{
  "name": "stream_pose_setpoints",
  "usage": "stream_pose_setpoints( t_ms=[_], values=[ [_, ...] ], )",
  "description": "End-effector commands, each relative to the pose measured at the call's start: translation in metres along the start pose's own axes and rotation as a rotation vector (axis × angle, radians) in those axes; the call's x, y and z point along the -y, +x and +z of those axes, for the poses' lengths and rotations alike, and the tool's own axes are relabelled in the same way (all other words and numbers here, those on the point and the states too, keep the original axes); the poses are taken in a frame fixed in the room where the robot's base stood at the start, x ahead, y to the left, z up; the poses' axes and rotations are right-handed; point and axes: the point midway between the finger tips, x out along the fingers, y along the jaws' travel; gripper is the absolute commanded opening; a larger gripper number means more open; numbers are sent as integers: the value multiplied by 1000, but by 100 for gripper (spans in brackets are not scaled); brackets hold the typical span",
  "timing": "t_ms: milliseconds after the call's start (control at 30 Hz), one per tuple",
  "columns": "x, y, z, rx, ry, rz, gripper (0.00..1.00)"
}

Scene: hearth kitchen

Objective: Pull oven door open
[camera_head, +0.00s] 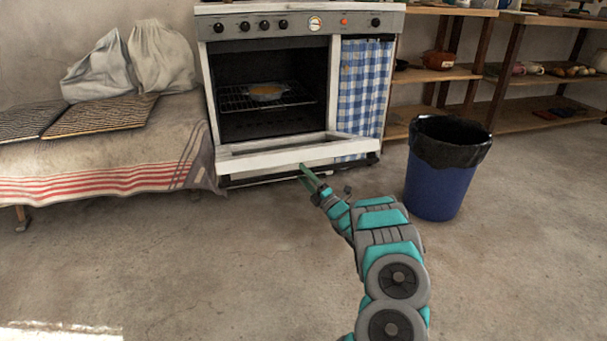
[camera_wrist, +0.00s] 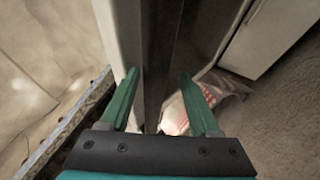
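The white oven (camera_head: 268,22) stands against the back wall. Its door (camera_head: 275,160) is swung down and well open, showing the dark inside. My gripper (camera_head: 305,171) is at the front edge of the lowered door. In the wrist view my gripper (camera_wrist: 160,100) has its two green fingers apart. A dark strip and white panel edges show between and beyond them. I cannot tell whether a finger touches the door.
A blue bin (camera_head: 440,190) with a black liner stands right of the oven. A cloth-covered bench (camera_head: 110,150) with sacks (camera_head: 140,60) is on the left. Wooden shelves (camera_head: 540,115) are behind on the right. A checked curtain (camera_head: 362,90) covers the oven's right side. The front floor is clear.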

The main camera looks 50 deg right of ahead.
Motion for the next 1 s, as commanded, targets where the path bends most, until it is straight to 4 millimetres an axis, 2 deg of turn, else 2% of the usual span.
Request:
stream_pose_setpoints(
  t_ms=[200, 400, 600, 1000],
  values=[
    [-1, -37, 4, 7, -2, 0, 70],
    [-1, -63, 4, 8, -1, 1, 70],
    [-1, -70, 3, 7, -2, 1, 70],
    [-1, -69, 3, 7, -1, 1, 70]
  ],
)
